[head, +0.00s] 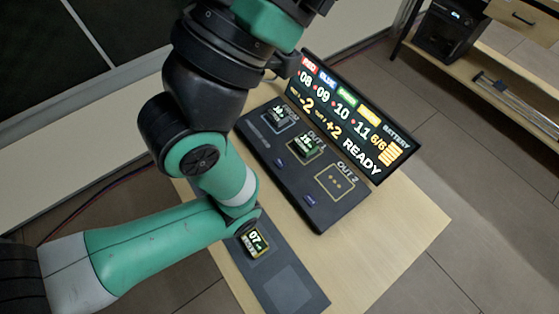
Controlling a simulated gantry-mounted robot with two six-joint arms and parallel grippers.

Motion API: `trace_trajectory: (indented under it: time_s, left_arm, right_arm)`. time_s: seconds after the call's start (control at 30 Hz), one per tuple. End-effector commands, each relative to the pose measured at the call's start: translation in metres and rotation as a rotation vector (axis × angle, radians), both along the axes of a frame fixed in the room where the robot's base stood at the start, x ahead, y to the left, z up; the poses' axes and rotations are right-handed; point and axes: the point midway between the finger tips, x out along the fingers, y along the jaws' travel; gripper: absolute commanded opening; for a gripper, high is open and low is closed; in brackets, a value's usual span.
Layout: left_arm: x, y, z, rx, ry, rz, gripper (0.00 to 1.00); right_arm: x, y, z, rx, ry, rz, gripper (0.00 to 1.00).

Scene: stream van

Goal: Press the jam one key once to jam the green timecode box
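A dark console (262,150) lies on the table with sockets along its top. One small timecode box (307,147) with a lit display and a greenish edge sits in the middle socket. Another box (281,114) sits in the socket farther up, partly beside my arm. A third box (253,241) showing 07 lies on a grey mat, close to my arm. The OUT 2 socket (335,182) is empty. Two small blue keys show on the console, an upper key (279,163) and a lower key (310,200); their labels are unreadable. My arm covers the left of the console; neither gripper shows.
A tilted screen (345,115) behind the console reads red 08, blue 09, green 10, another 11, with 6/6 and READY. The grey mat (290,288) has bare room below. The pale table (400,215) is clear at right. A shelf (500,55) stands at upper right.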

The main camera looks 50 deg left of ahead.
Motion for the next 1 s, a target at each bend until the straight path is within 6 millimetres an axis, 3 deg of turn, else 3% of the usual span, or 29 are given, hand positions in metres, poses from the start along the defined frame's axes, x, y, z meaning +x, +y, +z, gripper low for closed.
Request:
trace_trajectory:
  time_s: [0.07,0.5,1.0]
  left_arm:
    - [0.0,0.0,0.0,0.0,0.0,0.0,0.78]
    - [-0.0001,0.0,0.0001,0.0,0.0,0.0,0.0]
    - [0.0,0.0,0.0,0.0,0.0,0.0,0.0]
  right_arm:
    - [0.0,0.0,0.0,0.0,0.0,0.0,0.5]
    - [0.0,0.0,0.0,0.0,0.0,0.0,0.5]
    - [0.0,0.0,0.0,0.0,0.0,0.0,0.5]
